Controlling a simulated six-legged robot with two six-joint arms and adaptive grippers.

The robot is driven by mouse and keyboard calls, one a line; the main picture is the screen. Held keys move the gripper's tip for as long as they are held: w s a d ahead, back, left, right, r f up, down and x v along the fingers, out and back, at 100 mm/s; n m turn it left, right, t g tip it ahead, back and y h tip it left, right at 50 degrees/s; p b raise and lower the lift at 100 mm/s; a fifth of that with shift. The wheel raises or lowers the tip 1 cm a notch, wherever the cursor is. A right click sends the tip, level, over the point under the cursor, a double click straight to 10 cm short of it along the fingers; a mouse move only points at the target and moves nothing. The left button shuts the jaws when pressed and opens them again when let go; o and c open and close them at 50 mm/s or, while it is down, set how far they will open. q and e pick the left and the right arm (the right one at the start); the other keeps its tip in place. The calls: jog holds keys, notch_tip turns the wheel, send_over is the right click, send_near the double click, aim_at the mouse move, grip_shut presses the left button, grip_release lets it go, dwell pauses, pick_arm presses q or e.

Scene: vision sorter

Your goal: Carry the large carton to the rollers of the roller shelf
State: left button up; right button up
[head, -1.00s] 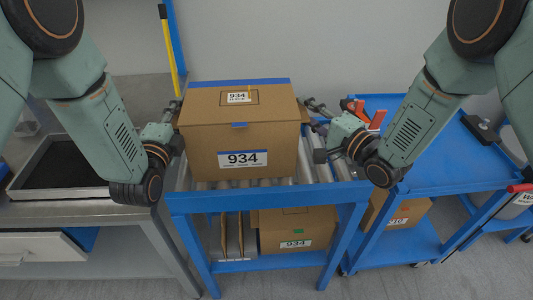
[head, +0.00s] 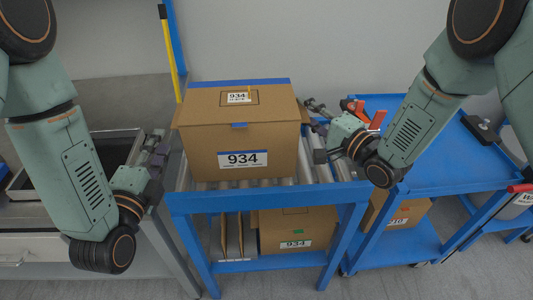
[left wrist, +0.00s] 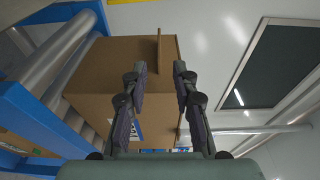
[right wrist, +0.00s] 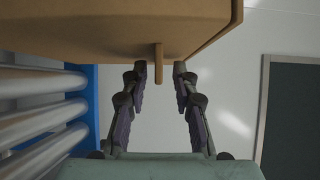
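The large carton (head: 245,135), brown with a 934 label, sits upright on the rollers (head: 315,170) of the blue roller shelf (head: 270,198). My left gripper (head: 160,150) is left of the carton, apart from it. In the left wrist view its fingers (left wrist: 158,70) are spread, with a thin carton tab (left wrist: 159,48) ahead of them and nothing held. My right gripper (head: 318,140) is close to the carton's right side. In the right wrist view its fingers (right wrist: 160,70) are open on either side of a carton tab (right wrist: 158,62), with gaps to it.
A grey bench with a dark tray (head: 22,183) stands left, under my left arm. A blue cart (head: 440,150) with red-handled tools (head: 365,112) stands right. A smaller 934 carton (head: 290,230) is on the shelf's lower level. A yellow pole (head: 169,55) rises behind.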

jog(key=v, duration=1.2)
jog(key=shift+d, duration=0.1)
dwell(0.4)
